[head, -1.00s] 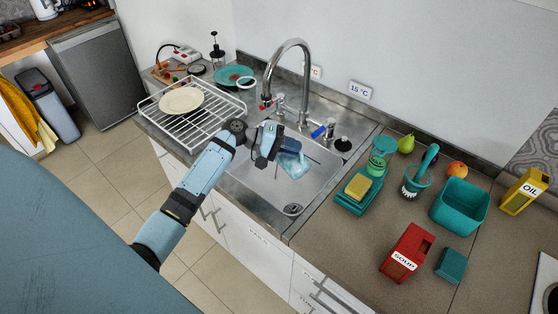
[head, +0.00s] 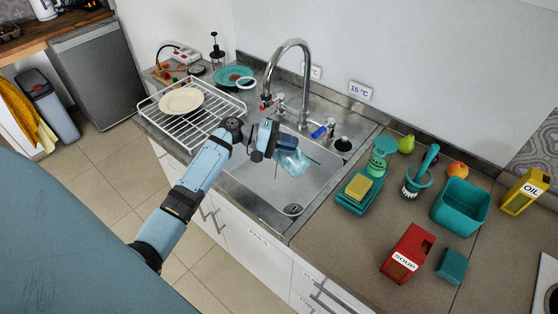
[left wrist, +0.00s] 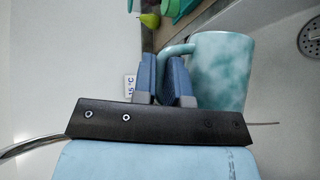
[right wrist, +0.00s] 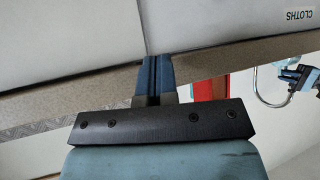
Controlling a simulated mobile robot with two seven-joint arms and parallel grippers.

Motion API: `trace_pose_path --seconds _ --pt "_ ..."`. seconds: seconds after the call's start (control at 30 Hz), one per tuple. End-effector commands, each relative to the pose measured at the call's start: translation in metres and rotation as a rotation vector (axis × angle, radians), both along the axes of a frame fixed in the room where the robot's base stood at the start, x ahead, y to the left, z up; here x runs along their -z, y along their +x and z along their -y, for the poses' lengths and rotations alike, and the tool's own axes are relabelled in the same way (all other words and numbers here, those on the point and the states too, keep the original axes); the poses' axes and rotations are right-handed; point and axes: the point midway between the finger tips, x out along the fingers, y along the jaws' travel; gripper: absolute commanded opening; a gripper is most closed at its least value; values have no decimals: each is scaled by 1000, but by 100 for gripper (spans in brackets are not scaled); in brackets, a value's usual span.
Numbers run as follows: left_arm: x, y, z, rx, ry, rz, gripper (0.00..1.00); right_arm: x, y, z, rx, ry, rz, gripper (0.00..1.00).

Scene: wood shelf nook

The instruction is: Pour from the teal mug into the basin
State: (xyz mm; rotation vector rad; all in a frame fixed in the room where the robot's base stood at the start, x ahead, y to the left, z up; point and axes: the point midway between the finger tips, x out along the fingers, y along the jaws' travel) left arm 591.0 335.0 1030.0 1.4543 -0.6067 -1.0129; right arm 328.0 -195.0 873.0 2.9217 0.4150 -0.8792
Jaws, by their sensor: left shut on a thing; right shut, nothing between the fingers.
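The teal mug (head: 293,162) is pale and mottled. It hangs over the basin (head: 262,192), a steel sink bowl with a drain at its front right. My left gripper (head: 277,146) reaches in from the left and holds the mug above the basin floor. In the left wrist view its fingers (left wrist: 166,80) are shut on the mug's handle, with the mug body (left wrist: 220,68) beside them. The mug looks tilted, but I cannot tell how far, and its inside is hidden. My right gripper (right wrist: 153,80) is shut and empty, away from the basin by the cabinet fronts.
A tall faucet (head: 290,48) arches over the back of the basin. A dish rack (head: 190,118) with a plate stands to the left. On the right counter are a sponge (head: 358,187) on a holder, a brush (head: 418,178), a teal tub (head: 460,205) and a red soup box (head: 407,252).

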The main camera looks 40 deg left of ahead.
Motion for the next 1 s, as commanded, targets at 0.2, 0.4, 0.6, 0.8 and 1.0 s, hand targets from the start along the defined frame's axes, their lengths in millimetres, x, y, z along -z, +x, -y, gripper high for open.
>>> trace_pose_path --seconds 0.2,0.4,0.6,0.8,1.0 --pt "-2 1 -3 0 -24 -4 0 0 0 0 0 0 0 0" --pt "-3 1 -5 -1 -43 -11 0 1 0 0 0 0 1 0" --pt "-4 2 -7 0 -65 -17 0 1 0 0 0 0 0 0" --pt "-5 3 -9 -1 -86 -22 0 1 0 0 0 0 0 0" --pt "-6 3 -12 0 -108 -28 0 2 0 0 0 0 0 0"
